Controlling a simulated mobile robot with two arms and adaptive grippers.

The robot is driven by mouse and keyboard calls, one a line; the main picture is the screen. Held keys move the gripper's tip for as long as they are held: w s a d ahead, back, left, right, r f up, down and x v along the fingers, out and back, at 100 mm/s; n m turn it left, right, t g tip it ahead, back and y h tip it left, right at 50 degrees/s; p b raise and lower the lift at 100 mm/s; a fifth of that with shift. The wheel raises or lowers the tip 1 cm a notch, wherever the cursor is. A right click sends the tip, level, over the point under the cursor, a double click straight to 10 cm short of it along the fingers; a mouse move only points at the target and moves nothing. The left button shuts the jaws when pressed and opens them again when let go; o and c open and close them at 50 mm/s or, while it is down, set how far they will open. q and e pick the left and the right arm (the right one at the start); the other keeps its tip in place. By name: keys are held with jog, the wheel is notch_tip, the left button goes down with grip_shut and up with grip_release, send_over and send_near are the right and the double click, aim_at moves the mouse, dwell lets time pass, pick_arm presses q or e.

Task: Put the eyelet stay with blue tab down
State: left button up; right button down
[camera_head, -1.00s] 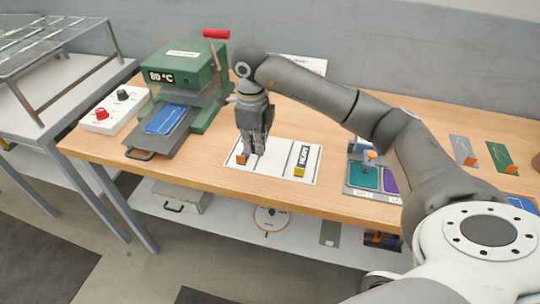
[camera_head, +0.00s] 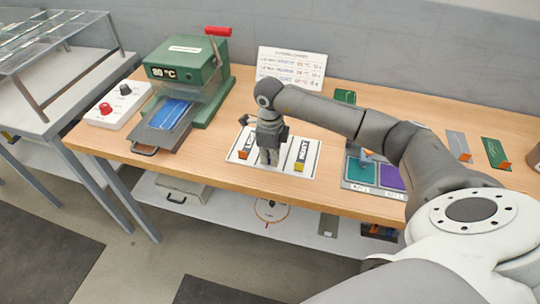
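The fingertips look close together and low over the mat. I cannot make out a blue tab there; anything between the fingers is hidden or too small to tell. My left gripper is not in view.
A green press (camera_head: 188,65) with a red-handled lever and a blue plate (camera_head: 172,113) on its tray stands left. A button box (camera_head: 116,106) is beside it. A sign (camera_head: 291,67) stands behind. To the right are a tray with teal (camera_head: 361,172) and purple pads, and tabbed grey and green pieces (camera_head: 495,152).

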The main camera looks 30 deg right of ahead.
jog(key=shift+f, duration=0.2)
jog(key=c, duration=1.6)
grip_release()
jog(key=shift+r, duration=0.1)
jog(key=shift+c, duration=0.2)
jog(key=shift+r, duration=0.25)
notch_tip(320, 180, up, 12)
jog(key=b, duration=0.3)
jog(key=shift+f, duration=0.1)
